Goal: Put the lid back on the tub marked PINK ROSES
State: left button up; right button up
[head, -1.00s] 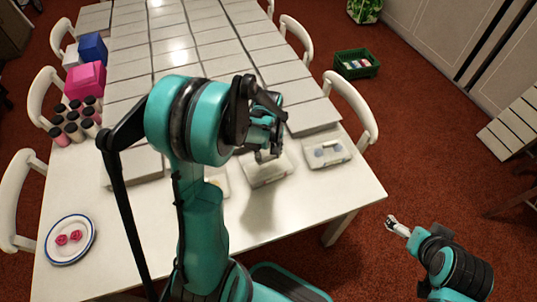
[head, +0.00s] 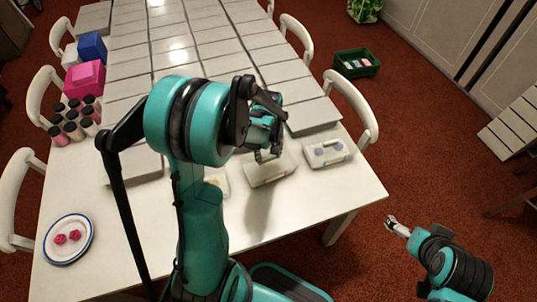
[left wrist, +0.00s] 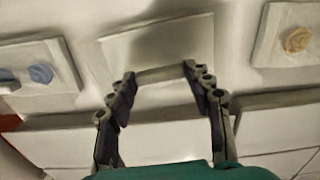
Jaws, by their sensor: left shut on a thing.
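My left gripper (head: 264,156) is over the middle tub (head: 268,182), near the table's front right. In the left wrist view the left gripper (left wrist: 165,88) is shut on a pale, flat, square lid (left wrist: 155,50), with its fingers at either side of a raised bar. The lid covers the middle tub's top from above. I cannot tell whether it is fully seated. A small reddish mark shows on the tub's front, too small to read. My right gripper (head: 391,222) is off the table at the right, too small to judge.
A tub with blue shapes (head: 327,152) stands right of the middle tub. A tub with a yellowish shape (head: 219,184) stands left, partly behind my arm. A plate with pink roses (head: 88,246) lies front left. Several jars (head: 72,128) stand farther back.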

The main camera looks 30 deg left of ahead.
dwell(0.4)
pick_arm(q)
jog(key=o, duration=1.5)
jog(key=shift+c, duration=0.2)
jog(key=shift+r+p, duration=2.6)
jog(key=shift+r, duration=0.9)
jog(key=shift+c, duration=0.3)
grip_shut()
